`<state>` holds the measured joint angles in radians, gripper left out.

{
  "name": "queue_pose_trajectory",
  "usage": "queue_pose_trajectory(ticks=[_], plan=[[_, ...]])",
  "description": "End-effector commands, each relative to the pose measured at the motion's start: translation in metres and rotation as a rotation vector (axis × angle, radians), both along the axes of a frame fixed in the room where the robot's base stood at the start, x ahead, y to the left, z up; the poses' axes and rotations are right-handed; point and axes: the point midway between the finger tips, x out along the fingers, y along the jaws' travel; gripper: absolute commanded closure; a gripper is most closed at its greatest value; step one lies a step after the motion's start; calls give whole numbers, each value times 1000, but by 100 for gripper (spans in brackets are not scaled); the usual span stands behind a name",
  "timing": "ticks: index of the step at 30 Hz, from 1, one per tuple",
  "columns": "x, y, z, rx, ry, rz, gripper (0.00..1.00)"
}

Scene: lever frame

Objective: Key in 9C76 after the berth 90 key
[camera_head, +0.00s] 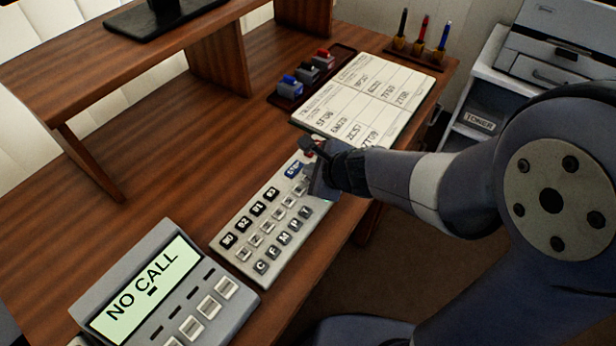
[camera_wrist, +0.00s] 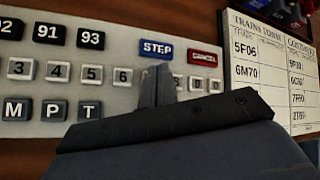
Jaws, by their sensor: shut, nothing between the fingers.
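My gripper (camera_wrist: 158,85) is shut and empty, over the digit row just right of the 6 key (camera_wrist: 122,76), below STEP. It hides the key beneath it; contact cannot be told. The display unit (camera_head: 150,285) reads NO CALL.
A train list sheet (camera_head: 375,95) lies beyond the keypad. A tray of stamps (camera_head: 312,75) and a pen stand (camera_head: 420,48) are behind. A raised wooden shelf (camera_head: 130,65) stands at the back left. A printer (camera_head: 560,50) is at the right.

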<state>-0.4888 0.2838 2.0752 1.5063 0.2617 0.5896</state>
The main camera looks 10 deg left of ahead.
Motion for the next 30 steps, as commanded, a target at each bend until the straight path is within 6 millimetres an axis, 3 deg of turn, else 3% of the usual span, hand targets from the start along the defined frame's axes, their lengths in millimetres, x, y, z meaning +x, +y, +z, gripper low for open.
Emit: queue_pose_trajectory(ticks=[30], plan=[[0,0,-8,0,0,0,100]])
